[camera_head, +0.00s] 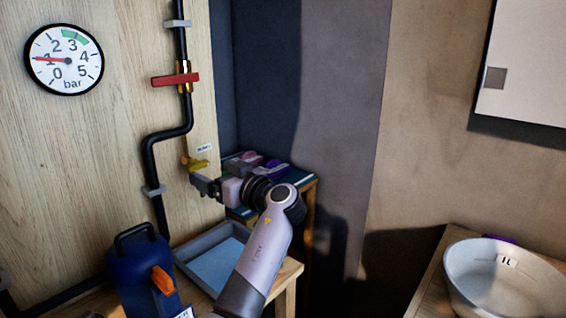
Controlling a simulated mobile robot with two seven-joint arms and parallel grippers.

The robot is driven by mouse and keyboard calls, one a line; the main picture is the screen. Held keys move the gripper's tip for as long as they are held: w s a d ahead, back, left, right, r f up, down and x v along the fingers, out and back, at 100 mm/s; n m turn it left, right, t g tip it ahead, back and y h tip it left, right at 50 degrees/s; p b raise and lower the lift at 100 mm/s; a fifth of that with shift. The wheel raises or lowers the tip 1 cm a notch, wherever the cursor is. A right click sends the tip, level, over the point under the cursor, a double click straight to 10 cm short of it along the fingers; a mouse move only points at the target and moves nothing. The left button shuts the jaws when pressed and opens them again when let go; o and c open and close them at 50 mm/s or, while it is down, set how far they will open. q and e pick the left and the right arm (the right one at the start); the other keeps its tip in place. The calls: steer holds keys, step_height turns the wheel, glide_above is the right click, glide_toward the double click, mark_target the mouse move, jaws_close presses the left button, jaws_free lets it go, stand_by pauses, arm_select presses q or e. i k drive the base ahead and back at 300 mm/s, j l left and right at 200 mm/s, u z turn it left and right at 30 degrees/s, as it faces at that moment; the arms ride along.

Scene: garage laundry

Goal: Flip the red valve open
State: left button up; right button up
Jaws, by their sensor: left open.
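The red valve (175,79) is a lever on a brass fitting of the black vertical pipe (182,45) on the wooden panel, in the upper left of the head view. Its handle lies roughly horizontal, across the pipe. My left gripper (199,181) is open, below and slightly right of the valve and clear of it. It is close to a small yellow tap (196,163) at the panel's edge; I cannot tell whether they touch. The round pressure gauge (64,59) has its red needle near 1 bar. My right gripper is not in view.
A blue jug (142,270) with an orange part stands at the lower left, beside a grey tray (210,262) on a wooden table. Colourful items lie on a shelf (305,182) behind my gripper. A white basin (502,285) is at the lower right. Space before the valve is free.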

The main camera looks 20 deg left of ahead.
mark_target(192, 77)
steer(key=k+l, duration=0.1)
steer(key=l, duration=0.25)
steer(key=k+l, duration=0.1)
steer(key=l, duration=0.25)
steer(key=k+l, duration=0.1)
steer(key=l, duration=0.25)
steer(key=k+l, duration=0.1)
steer(key=l, duration=0.25)
